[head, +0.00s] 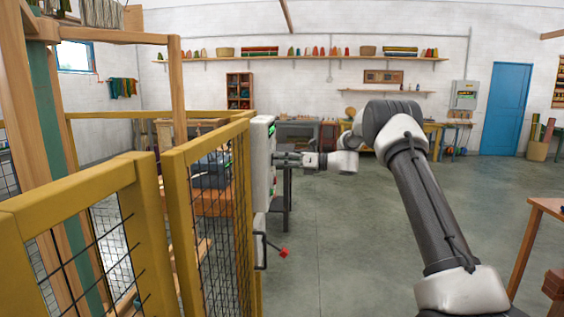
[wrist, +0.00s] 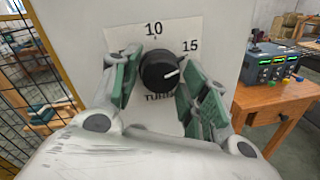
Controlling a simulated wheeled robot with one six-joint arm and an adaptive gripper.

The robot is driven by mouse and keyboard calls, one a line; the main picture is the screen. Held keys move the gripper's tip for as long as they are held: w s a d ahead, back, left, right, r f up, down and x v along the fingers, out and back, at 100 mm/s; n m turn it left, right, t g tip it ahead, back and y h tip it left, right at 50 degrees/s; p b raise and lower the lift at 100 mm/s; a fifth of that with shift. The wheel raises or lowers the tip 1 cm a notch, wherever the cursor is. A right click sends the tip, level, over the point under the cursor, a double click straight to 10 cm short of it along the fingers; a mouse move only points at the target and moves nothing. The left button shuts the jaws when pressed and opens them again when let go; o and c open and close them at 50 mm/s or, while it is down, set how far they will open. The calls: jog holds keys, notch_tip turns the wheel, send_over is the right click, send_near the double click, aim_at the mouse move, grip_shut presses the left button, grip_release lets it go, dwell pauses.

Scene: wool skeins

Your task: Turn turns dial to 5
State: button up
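The mark at upper left is partly hidden by a finger. The pointer aims right, a little upward, below the 15. My gripper (wrist: 162,76) has its green-padded fingers on both sides of the knob, close against it. In the head view my gripper (head: 290,160) reaches left to the side of the pale machine box (head: 262,165); the dial is not discernible there.
A yellow mesh guard (head: 207,200) stands left of the box. A crank with a red knob (head: 283,252) sticks out below. A wooden table (wrist: 270,98) with a control box (wrist: 272,68) is at right in the wrist view. Open floor (head: 360,250) lies right of the machine.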

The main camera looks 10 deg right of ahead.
jog(key=c, duration=0.5)
jog(key=shift+o, duration=0.2)
jog(key=shift+n, duration=0.3)
jog(key=n+g, duration=0.1)
jog(key=n, duration=0.8)
jog(key=n+g+y, duration=0.1)
jog(key=n, duration=1.9)
jog(key=shift+w+d+f+g+y, duration=0.15)
jog(key=shift+f+g+y, duration=0.1)
jog(key=shift+g+y, duration=0.15)
jog(key=shift+n, duration=0.4)
jog(key=o, duration=1)
